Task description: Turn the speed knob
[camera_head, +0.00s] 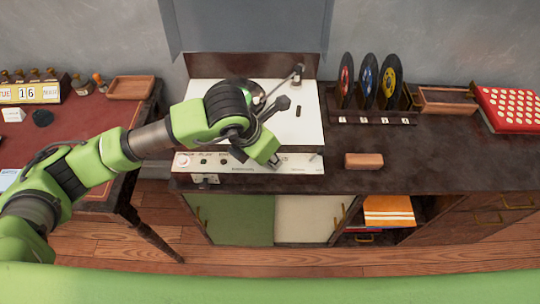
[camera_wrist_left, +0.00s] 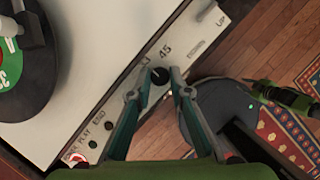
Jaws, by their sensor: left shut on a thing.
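The record player (camera_head: 311,128) stands on the dark cabinet, with its pale front panel (camera_head: 235,161) facing me. The black speed knob (camera_wrist_left: 160,76) sits on this panel beside a "45" mark in the left wrist view. My left gripper (camera_head: 274,161) reaches down to the right part of the panel and hides the knob in the head view. In the left wrist view, the fingertips of my left gripper (camera_wrist_left: 160,73) are on both sides of the knob, shut on it. A dark pointer line shows on the knob only faintly.
A record (camera_wrist_left: 22,75) lies on the turntable near the tonearm (camera_head: 298,74). More small controls (camera_wrist_left: 107,126) line the panel. A brown block (camera_head: 363,160) lies right of the player. Several records (camera_head: 368,80) stand in a rack behind it.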

